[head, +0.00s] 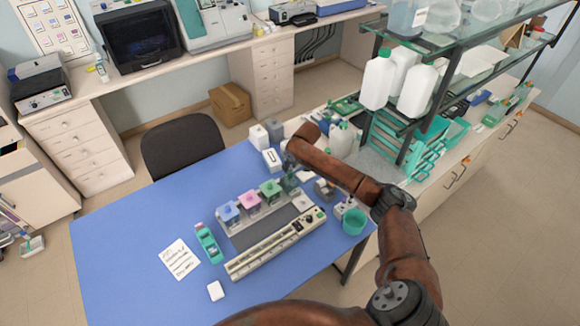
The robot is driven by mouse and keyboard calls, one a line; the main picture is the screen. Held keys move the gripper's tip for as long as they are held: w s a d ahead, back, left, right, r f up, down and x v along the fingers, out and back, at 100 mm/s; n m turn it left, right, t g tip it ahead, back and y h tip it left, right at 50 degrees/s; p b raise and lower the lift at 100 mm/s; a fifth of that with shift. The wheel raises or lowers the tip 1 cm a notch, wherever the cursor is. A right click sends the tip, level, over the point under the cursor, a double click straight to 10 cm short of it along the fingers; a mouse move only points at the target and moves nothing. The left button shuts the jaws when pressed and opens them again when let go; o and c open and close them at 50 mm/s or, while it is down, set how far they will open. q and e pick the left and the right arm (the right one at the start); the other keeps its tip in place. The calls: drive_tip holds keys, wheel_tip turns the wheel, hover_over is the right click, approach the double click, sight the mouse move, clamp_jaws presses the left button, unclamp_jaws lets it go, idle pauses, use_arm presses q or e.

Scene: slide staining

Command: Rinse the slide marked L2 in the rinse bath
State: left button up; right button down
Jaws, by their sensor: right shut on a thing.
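A row of small staining baths stands on the blue table, with a blue-topped one (229,212), a pink-topped one (250,201) and a green-topped one (270,189). At the row's far right end, beside the green-topped bath, is my right gripper (290,178). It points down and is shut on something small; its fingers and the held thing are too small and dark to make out. I cannot read any slide mark such as L2, nor tell which bath is the rinse bath. A green slide holder (208,243) lies left of the row. My left gripper is out of view.
A long beige device (275,245) lies in front of the baths. A teal beaker (354,222) stands at the table's right. A written sheet (180,259) and a small white square (215,291) lie at left. The table's left side is clear. A shelf with white jugs (377,80) rises behind right.

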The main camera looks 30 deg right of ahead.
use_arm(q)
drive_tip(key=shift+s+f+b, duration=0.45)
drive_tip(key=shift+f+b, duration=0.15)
use_arm(e)
drive_tip(key=shift+f, duration=2.55)
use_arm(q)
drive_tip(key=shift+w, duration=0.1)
use_arm(e)
drive_tip(key=shift+r, duration=0.1)
drive_tip(key=shift+r, duration=0.15)
use_arm(q)
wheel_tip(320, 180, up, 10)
drive_tip(key=p, duration=1)
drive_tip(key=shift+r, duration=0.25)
use_arm(e)
wheel_tip(320, 180, up, 9)
hover_over(290, 173)
drive_tip(key=shift+s+a, duration=0.1)
drive_tip(key=shift+s, duration=0.05)
